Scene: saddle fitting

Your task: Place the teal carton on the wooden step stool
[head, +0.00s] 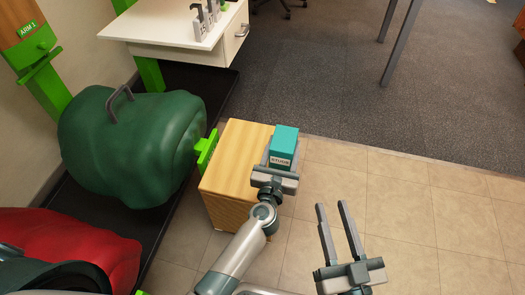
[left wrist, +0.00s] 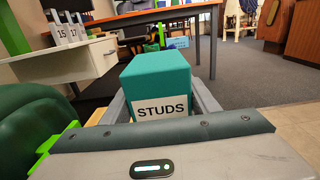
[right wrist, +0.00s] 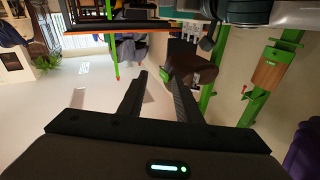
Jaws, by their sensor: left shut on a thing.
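The teal carton (head: 284,143) has a white label reading STUDS. My left gripper (head: 279,168) is shut on it, with a finger on each side; the carton also fills the middle of the left wrist view (left wrist: 156,82). The wooden step stool (head: 234,160) stands on the tiles below, its light top largely bare. The carton shows over the stool's right edge; I cannot tell whether it touches the top. My right gripper (head: 331,208) is open and empty over the tiles to the right, and its spread fingers show in the right wrist view (right wrist: 158,88).
A dark green saddle-like form (head: 130,148) and a red one (head: 75,248) stand left of the stool. A bright green bracket (head: 206,150) is at the stool's left edge. A white drawer table (head: 180,30) stands behind. Tiles at right are clear.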

